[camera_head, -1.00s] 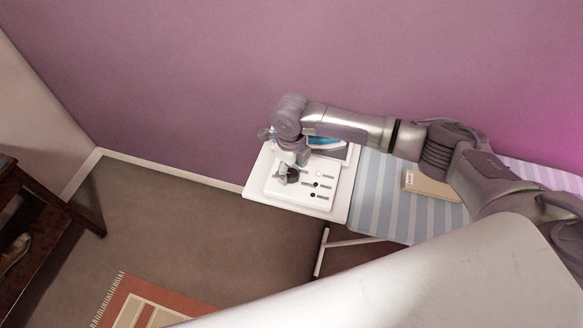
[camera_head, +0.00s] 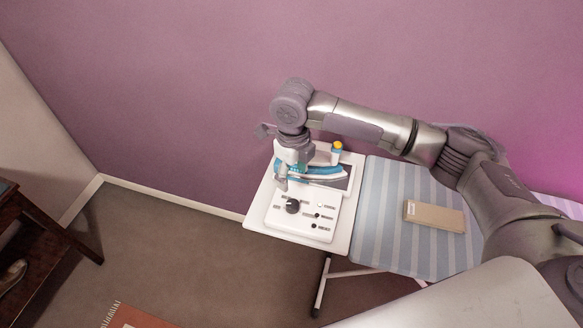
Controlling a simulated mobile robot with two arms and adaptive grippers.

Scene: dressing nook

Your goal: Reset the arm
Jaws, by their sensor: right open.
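My right arm comes in from the right over the ironing board. My right gripper (camera_head: 283,180) points down above the back left of a white panel (camera_head: 273,215) with a black knob (camera_head: 292,206) and several small controls. The gripper is open and apart from the knob. Its fingers are small in view and overlap a blue and white iron (camera_head: 325,172) behind them. I cannot tell whether they touch the iron. My left gripper is out of view.
The striped ironing board (camera_head: 382,235) carries a tan box (camera_head: 434,216). A yellow-capped bottle or knob (camera_head: 337,147) shows behind the iron. A purple wall (camera_head: 180,90) rises behind. A dark wooden piece of furniture (camera_head: 40,245) stands at the left, with open carpet (camera_head: 165,255) between.

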